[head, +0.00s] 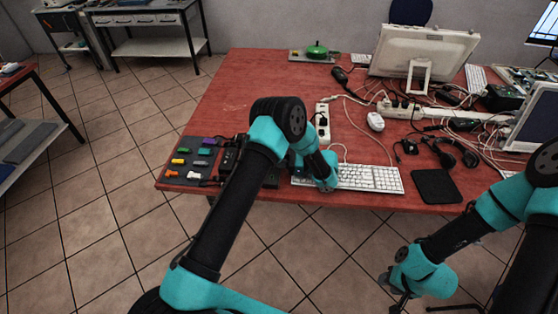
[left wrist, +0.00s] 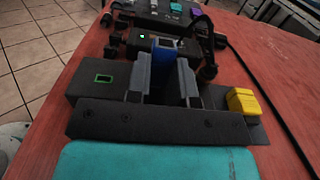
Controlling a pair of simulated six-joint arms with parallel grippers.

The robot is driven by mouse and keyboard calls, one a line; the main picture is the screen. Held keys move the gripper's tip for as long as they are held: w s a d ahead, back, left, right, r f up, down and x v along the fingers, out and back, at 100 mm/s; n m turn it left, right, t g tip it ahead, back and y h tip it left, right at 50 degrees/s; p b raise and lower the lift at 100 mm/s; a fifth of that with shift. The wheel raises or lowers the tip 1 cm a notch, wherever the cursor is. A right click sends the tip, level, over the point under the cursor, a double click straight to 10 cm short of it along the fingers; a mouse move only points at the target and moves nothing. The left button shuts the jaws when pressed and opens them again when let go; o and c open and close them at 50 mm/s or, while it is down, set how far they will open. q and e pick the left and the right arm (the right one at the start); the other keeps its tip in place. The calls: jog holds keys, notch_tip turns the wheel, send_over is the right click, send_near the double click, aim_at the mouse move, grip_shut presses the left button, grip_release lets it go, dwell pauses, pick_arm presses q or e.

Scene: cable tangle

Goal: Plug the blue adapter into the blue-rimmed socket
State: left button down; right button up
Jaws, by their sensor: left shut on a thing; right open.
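In the left wrist view my left gripper (left wrist: 163,66) is shut on the blue adapter (left wrist: 165,43), which shows between and beyond the two grey fingers. A black box with a green-rimmed opening (left wrist: 103,78) lies left of the fingers, partly hidden by the gripper body. I cannot make out the blue-rimmed socket. In the head view my left arm covers most of the left gripper's surroundings, near the black boxes (head: 228,158) at the table's front left. My right gripper (head: 394,290) is open and empty, in front of the table edge.
A dark tray (head: 163,182) of coloured pieces lies at the front left corner. A yellow block (left wrist: 243,102) is right of the left gripper. A white keyboard (head: 370,178), power strip (head: 322,125), mouse (head: 375,121), headphones (head: 458,152) and cables crowd the table.

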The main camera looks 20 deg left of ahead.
pick_arm(q)
jog(key=shift+s+f+m, duration=0.15)
jog(key=shift+s+f, duration=0.2)
jog(key=shift+f, duration=0.35)
jog(key=shift+s+f+m, duration=0.15)
jog(key=shift+s+f, duration=0.15)
jog(key=shift+f, duration=0.35)
jog(key=shift+w+r, duration=0.15)
jog(key=shift+r, duration=1.95)
jog(key=shift+w+r, duration=0.15)
jog(key=shift+r, duration=1.9)
